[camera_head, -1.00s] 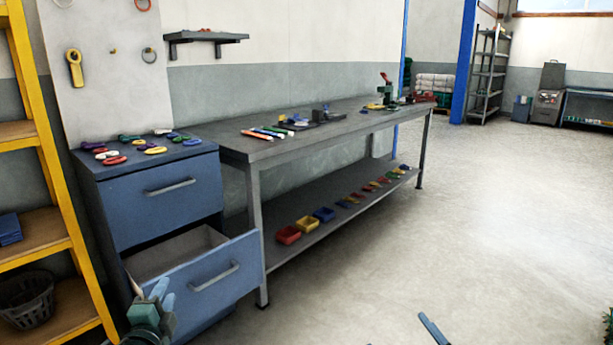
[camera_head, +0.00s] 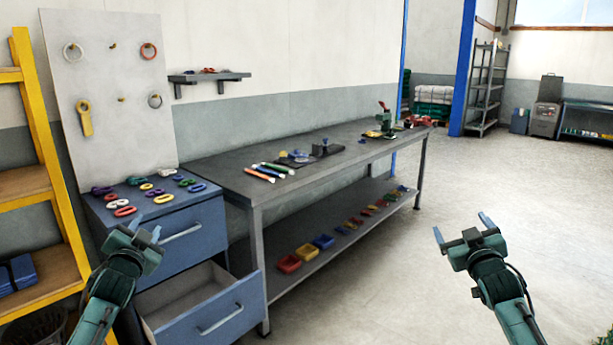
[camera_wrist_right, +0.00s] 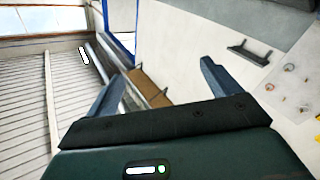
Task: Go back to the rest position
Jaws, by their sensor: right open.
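My left gripper (camera_head: 146,231) is raised in front of the blue drawer cabinet (camera_head: 190,243) at the left of the head view. Its two fingers stand apart with nothing between them. My right gripper (camera_head: 462,228) is raised over the bare floor at the right, well clear of the workbench. Its fingers are spread and empty. In the right wrist view both blue fingers (camera_wrist_right: 160,88) show wide apart with nothing held.
The cabinet's lower drawer (camera_head: 215,318) stands open and looks empty. Coloured rings and clips lie on the cabinet top. The grey workbench (camera_head: 225,180) carries tools, with several bins (camera_head: 288,264) on its lower shelf. A yellow rack (camera_head: 45,140) stands left. Floor at right is clear.

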